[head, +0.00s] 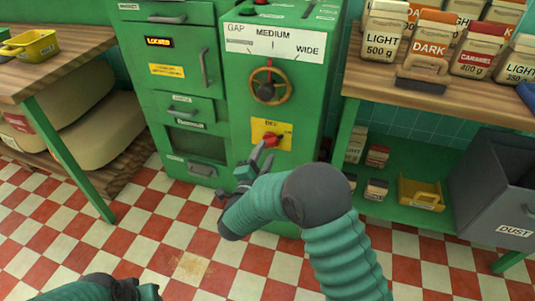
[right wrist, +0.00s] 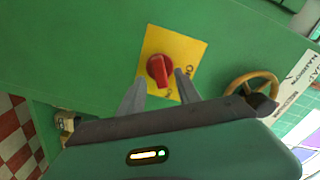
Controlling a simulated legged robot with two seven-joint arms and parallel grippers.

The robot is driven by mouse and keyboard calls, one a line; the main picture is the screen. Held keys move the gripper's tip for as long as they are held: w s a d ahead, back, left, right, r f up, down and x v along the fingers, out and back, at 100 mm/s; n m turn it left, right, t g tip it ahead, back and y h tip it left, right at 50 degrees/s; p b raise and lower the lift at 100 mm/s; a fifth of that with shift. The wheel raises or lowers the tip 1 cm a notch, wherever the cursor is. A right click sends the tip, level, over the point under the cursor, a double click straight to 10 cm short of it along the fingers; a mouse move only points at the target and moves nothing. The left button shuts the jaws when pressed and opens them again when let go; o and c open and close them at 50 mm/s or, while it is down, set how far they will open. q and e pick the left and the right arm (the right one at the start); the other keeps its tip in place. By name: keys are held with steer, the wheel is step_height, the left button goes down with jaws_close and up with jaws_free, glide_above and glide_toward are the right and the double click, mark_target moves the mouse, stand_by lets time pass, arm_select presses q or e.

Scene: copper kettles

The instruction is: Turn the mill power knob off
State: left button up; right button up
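The mill (head: 215,90) is a green cabinet in the middle of the head view. Its red power knob (head: 271,140) sits on a yellow plate (head: 284,129) low on the front face. In the right wrist view the red knob (right wrist: 159,69) lies just beyond and between the fingertips. My right gripper (head: 263,153) is open in front of the knob, with its fingers (right wrist: 158,88) apart on both sides; I cannot tell whether they touch it. My left arm (head: 110,289) shows at the bottom left; its fingers cannot be made out clearly.
A gap handwheel (head: 268,86) is above the knob plate. A wooden table (head: 50,62) stands left, and a shelf with labelled bags (head: 430,42) stands right. A grey dust bin (head: 497,190) is at the far right. The checkered floor (head: 150,240) in front is clear.

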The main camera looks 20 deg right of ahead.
mark_target(269, 146)
steer(key=x, duration=0.3)
steer(key=shift+w+d+b, duration=0.15)
steer(key=shift+d+b, duration=0.05)
steer(key=shift+b, duration=0.2)
jaws_close()
